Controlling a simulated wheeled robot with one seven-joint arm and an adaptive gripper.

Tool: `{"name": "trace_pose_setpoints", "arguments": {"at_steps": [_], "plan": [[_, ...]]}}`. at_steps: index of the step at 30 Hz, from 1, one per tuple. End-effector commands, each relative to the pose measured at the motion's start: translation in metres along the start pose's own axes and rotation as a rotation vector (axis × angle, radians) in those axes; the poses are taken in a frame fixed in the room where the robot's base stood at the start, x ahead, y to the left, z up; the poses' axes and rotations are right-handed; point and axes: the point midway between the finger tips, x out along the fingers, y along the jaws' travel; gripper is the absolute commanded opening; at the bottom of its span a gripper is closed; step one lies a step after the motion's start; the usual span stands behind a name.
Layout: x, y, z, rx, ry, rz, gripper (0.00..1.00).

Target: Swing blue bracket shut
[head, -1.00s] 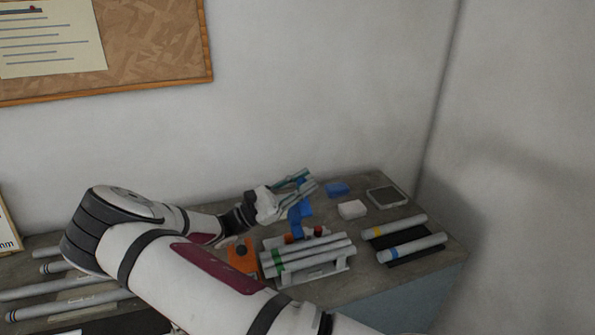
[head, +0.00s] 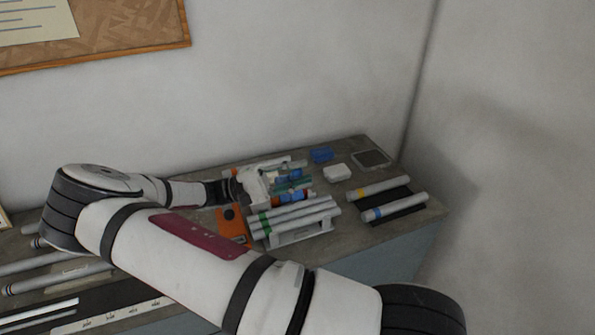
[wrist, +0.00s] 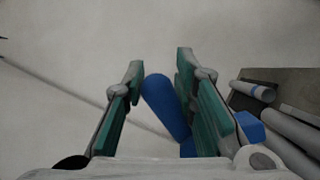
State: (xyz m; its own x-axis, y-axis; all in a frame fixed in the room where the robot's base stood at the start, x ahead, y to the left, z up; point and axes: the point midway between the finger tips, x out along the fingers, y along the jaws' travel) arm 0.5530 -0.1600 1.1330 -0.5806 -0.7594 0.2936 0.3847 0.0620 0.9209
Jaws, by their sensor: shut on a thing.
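The blue bracket (head: 295,174) is at the back of the white frame jig (head: 300,238), partly covered by my gripper (head: 296,182). In the wrist view the blue bracket (wrist: 166,105) is a rounded bar, tilted, between the green-padded fingers of my gripper (wrist: 160,68). My gripper is shut on it; the bar lies close to the right finger, and its contact with the left one is hard to see. The bracket's lower end and hinge are hidden. Grey tubes with green bands (head: 290,216) lie on the jig in front of my gripper.
An orange block with a black knob (head: 233,224) stands left of the jig. A blue block (head: 322,155), a white block (head: 337,172) and a grey tray (head: 371,159) lie behind right. The wall is behind.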

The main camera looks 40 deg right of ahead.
Motion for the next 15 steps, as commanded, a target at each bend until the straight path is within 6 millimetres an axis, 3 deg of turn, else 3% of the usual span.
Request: {"name": "trace_pose_setpoints", "arguments": {"at_steps": [6,7,8,15], "plan": [[-0.0013,-0.0008,-0.0033,0.004,0.010,-0.004,0.00],[-0.0013,-0.0008,-0.0034,0.004,0.010,-0.005,0.33],[-0.0013,-0.0009,-0.0035,0.004,0.010,-0.005,0.39],[-0.0009,-0.0013,-0.0027,0.000,0.008,-0.003,0.43]]}}
